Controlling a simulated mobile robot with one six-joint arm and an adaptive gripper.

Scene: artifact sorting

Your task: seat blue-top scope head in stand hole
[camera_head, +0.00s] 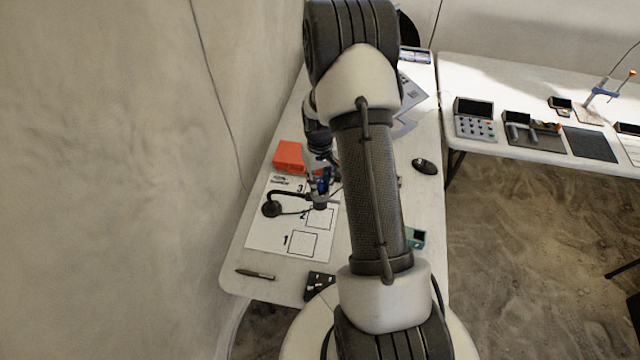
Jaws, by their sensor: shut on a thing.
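My gripper (325,174) is over the white numbered sheet, partly hidden by my own arm. It is shut on the blue-top scope head (321,187), of which a small blue part shows between the dark fingers. The black stand (271,209) has a round base on the left of the sheet and a curved arm that reaches right toward the scope head. The head is at or just over the far end of that arm. The stand's hole is hidden or too small to make out, so I cannot tell whether the head is in it.
The numbered sheet (262,236) lies on the white table (240,262). An orange-red box (289,156) stands behind the stand. A pen (255,274) and a dark block (318,284) lie at the front, a black mouse (424,167) at the right. A second table (500,70) holds tools.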

